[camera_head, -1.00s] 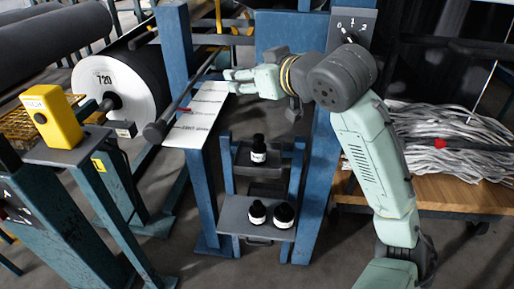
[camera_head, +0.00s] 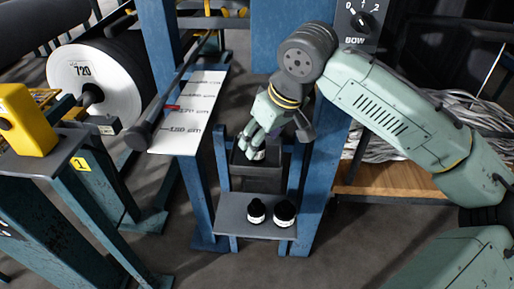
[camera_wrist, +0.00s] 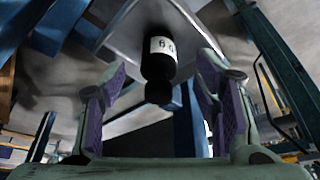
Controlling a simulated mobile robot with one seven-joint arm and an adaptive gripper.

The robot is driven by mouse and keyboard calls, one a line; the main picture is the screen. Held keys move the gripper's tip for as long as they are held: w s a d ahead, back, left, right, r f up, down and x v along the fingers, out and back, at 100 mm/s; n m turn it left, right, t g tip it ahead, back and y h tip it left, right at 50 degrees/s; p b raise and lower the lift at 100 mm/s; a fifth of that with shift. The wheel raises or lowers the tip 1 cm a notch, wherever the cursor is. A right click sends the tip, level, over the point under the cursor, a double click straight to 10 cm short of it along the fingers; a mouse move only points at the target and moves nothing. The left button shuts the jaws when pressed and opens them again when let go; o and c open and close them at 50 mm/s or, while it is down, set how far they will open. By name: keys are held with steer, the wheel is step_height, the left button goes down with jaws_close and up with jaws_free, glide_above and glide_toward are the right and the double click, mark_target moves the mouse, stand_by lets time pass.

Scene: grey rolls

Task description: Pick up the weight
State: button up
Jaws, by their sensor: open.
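A black cylindrical weight with a white label (camera_wrist: 160,62) stands between the two open jaws of my gripper (camera_wrist: 160,110) in the wrist view, with its narrow knob toward the camera. In the head view my gripper (camera_head: 256,142) points down at the upper shelf of the blue stand. Only a bit of that weight's label (camera_head: 259,155) shows there, the rest being hidden by the fingers. Two similar black weights, a left one (camera_head: 256,211) and a right one (camera_head: 284,213), stand on the lower shelf (camera_head: 232,217).
A white measuring board (camera_head: 190,115) with a bar and dark knob (camera_head: 138,135) stands left of the shelves. Blue posts (camera_head: 320,160) flank the stand. A yellow box (camera_head: 25,120) and a roll marked 720 (camera_head: 80,80) are farther left. Pale cables (camera_head: 480,150) lie on a wooden bench at right.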

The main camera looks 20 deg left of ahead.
steer(key=x, duration=0.5)
steer(key=shift+w+a+r, duration=0.1)
steer(key=shift+w+a, duration=0.05)
steer(key=shift+c, duration=0.5)
jaws_close()
steer(key=shift+r, duration=0.1)
